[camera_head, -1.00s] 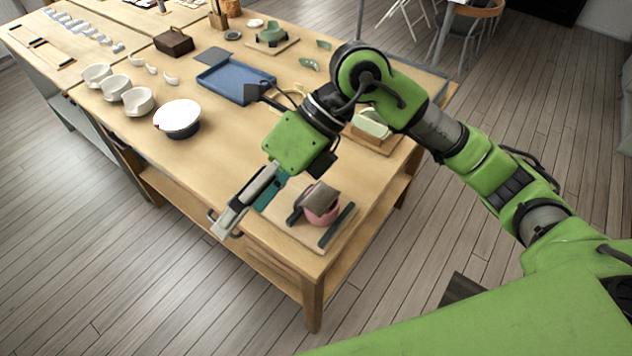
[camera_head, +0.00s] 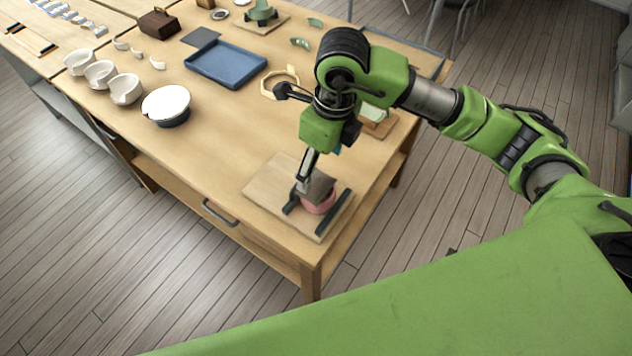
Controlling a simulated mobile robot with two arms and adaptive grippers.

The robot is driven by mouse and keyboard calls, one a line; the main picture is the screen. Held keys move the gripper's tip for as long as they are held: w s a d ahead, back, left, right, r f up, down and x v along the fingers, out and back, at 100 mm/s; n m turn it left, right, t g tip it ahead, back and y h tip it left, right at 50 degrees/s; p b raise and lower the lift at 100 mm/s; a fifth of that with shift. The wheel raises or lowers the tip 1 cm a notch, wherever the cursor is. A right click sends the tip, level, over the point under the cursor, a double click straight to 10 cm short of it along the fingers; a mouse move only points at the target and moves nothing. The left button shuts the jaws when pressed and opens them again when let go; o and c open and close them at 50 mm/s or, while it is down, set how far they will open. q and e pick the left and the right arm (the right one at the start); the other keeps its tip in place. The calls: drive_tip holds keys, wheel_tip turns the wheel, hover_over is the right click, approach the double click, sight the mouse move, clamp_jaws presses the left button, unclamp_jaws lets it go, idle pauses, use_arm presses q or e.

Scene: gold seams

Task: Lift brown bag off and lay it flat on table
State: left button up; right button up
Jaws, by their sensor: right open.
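The brown bag (camera_head: 320,186) lies over the top of a pink bowl-like piece (camera_head: 318,205), which sits between two dark bars on a wooden board (camera_head: 268,186) at the table's near right corner. My right gripper (camera_head: 302,188) points down at the left edge of the bag. It is open. The bag is partly hidden by the gripper, and I cannot tell whether the fingers touch it. My left gripper is not in view.
The wooden table (camera_head: 215,150) is bare left of the board. A white-topped round container (camera_head: 166,104), white cups (camera_head: 125,89), a blue tray (camera_head: 226,64) and a wooden ring (camera_head: 281,82) stand farther back. A dark bar (camera_head: 334,214) edges the board's right side.

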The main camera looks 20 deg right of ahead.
sight(316, 183)
drive_tip(key=f, duration=0.1)
drive_tip(key=f+p, duration=0.1)
drive_tip(key=f, duration=0.1)
drive_tip(key=f+p, duration=0.1)
drive_tip(key=shift+s+a+f, duration=0.15)
drive_tip(key=shift+a+f, duration=0.2)
drive_tip(key=shift+a, duration=0.05)
drive_tip(key=shift+f, duration=0.35)
drive_tip(key=c, duration=1.4)
